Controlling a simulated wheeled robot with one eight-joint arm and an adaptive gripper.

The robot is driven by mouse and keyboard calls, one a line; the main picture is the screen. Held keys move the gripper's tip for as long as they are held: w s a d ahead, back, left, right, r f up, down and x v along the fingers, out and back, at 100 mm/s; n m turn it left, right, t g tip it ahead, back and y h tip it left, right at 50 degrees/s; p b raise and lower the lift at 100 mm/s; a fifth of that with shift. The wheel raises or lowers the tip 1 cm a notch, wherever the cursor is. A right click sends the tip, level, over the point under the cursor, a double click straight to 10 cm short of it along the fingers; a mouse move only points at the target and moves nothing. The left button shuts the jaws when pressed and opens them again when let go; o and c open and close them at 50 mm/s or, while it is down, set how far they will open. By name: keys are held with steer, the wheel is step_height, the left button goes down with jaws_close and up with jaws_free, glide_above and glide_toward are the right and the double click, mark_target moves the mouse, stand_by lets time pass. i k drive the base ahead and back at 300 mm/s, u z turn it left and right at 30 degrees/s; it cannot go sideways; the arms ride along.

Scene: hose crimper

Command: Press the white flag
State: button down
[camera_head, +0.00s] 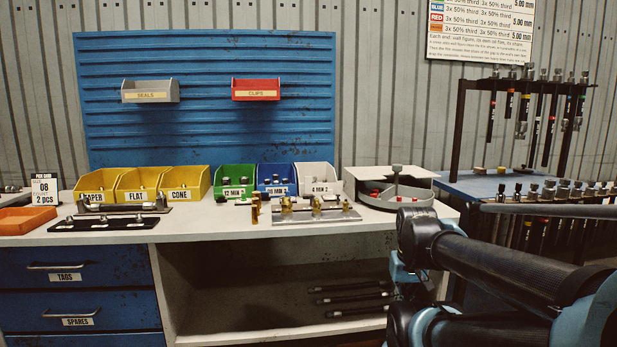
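I cannot pick out a white flag for certain. White pieces in view include a small upright card (45,190) marked "08" and "2 PCS" at the left of the bench, and a white bin (316,177) in the row of bins. Hoses (537,127) hanging on the rack at the right carry small white and coloured bands, too small to read. A metal fixture (315,209) with brass-coloured parts sits at the bench front. My arm reaches in from the lower right, in front of the bench's right end. My gripper is not recognisable in view.
Yellow bins (136,184), a green bin (234,182) and a blue bin (277,179) line the bench back. A round grey tray (396,196) stands at the bench's right end. An orange tray (25,220) is at far left. Dark hoses (352,299) lie on the lower shelf.

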mark_target(307, 180)
steer(key=k, duration=1.2)
steer(key=u, duration=0.4)
steer(key=i, duration=1)
